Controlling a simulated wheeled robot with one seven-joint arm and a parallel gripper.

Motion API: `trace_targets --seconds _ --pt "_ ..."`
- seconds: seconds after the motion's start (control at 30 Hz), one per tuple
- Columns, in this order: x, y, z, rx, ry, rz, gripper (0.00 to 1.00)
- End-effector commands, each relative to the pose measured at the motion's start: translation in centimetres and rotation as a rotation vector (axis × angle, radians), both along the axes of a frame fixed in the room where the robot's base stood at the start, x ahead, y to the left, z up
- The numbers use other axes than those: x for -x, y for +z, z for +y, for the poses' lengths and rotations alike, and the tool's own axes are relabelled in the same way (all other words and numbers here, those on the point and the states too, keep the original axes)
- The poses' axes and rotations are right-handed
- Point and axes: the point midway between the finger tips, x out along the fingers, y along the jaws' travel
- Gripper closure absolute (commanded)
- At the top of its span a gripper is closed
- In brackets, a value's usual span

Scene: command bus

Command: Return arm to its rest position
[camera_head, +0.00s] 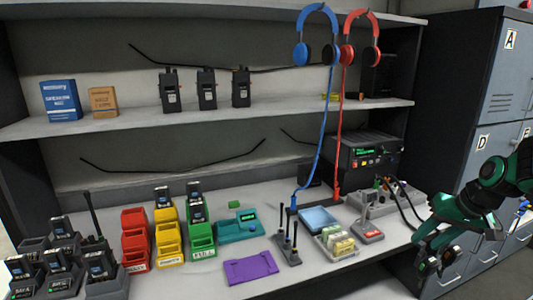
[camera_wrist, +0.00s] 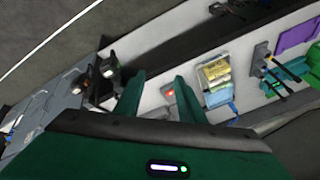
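My gripper (camera_head: 438,262) is at the lower right of the head view, in front of the counter's right end and clear of the objects on it. The green arm reaches in from the right edge. In the wrist view the two green fingers of my gripper (camera_wrist: 158,88) stand apart. Nothing is held between them; a grey device with a red button (camera_wrist: 169,94) shows beyond the gap. The same device (camera_head: 371,234) stands on the counter in the head view.
The white counter (camera_head: 200,285) holds red bins (camera_head: 135,240), yellow bins and green bins, radios in chargers, a purple mat (camera_head: 250,267) and a tray of batteries (camera_head: 338,242). A black radio unit (camera_head: 365,155) stands behind. Grey lockers (camera_head: 490,90) are at the right.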

Motion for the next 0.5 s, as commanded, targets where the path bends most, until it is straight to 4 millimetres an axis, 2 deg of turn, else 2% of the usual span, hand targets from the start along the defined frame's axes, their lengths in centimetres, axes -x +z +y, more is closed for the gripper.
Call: trace_targets --seconds 0.03,0.3,0.4,0.5 --pt "2.1 0.5 0.3 0.024 -0.013 0.034 0.64" --pt "14.9 1.5 1.0 0.096 -0.141 0.247 0.64" --pt "19.3 1.7 1.4 0.099 -0.192 0.313 0.64" --pt "22.8 1.6 1.8 0.094 -0.232 0.365 0.64"
